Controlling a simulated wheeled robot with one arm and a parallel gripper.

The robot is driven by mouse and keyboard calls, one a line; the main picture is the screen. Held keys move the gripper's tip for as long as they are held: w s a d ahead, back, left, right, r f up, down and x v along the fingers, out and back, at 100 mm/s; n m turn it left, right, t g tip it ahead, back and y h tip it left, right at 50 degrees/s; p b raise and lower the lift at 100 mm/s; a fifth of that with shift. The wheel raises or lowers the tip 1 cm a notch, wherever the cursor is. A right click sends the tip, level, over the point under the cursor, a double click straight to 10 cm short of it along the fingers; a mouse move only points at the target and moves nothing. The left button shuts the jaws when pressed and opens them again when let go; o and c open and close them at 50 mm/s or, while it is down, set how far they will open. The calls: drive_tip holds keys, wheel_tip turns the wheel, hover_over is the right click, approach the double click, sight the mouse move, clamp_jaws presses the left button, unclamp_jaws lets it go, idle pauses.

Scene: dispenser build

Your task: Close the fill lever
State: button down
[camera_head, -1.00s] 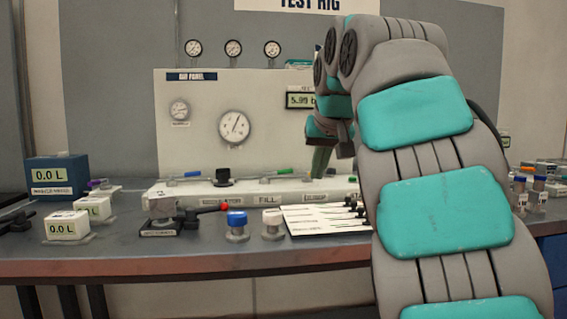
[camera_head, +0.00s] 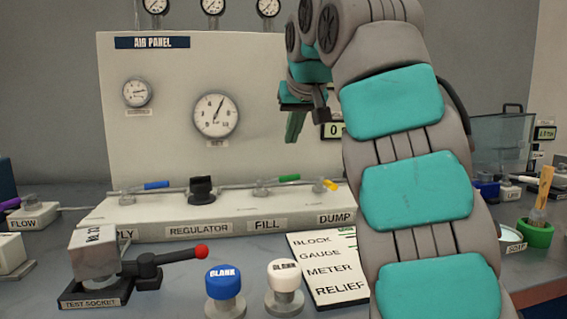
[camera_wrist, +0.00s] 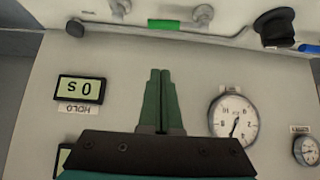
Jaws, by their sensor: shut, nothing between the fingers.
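The fill lever is a green handle (camera_head: 289,178) on the pipe above the FILL label. It lies roughly in line with the pipe. It also shows in the wrist view as a green bar (camera_wrist: 163,24) near the top edge. My gripper (camera_head: 292,138) has green fingers pressed together, with nothing between them. It hangs above the green handle, in front of the panel, and is apart from it. In the wrist view the shut fingers (camera_wrist: 161,73) point up toward the green handle, with a gap between.
A yellow dump handle (camera_head: 330,185) is just right of the fill lever. A black regulator knob (camera_head: 202,188) and blue supply handle (camera_head: 157,185) are left. The air panel (camera_head: 170,85) stands behind. Blue (camera_head: 224,283) and white (camera_head: 285,276) blanks stand in front.

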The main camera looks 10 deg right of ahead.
sight(280, 179)
idle(0.4)
drive_tip(key=x, duration=1)
drive_tip(key=shift+w+f+b, duration=0.1)
drive_tip(key=shift+f+b, duration=0.1)
drive_tip(key=shift+b, duration=0.1)
drive_tip(key=s+b, duration=0.2)
drive_tip(key=shift+s+f+b, duration=0.2)
drive_tip(key=shift+f+b, duration=0.1)
drive_tip(key=shift+s+r+b, duration=0.1)
drive_tip(key=shift+s+b, duration=0.4)
drive_tip(key=shift+s, duration=0.4)
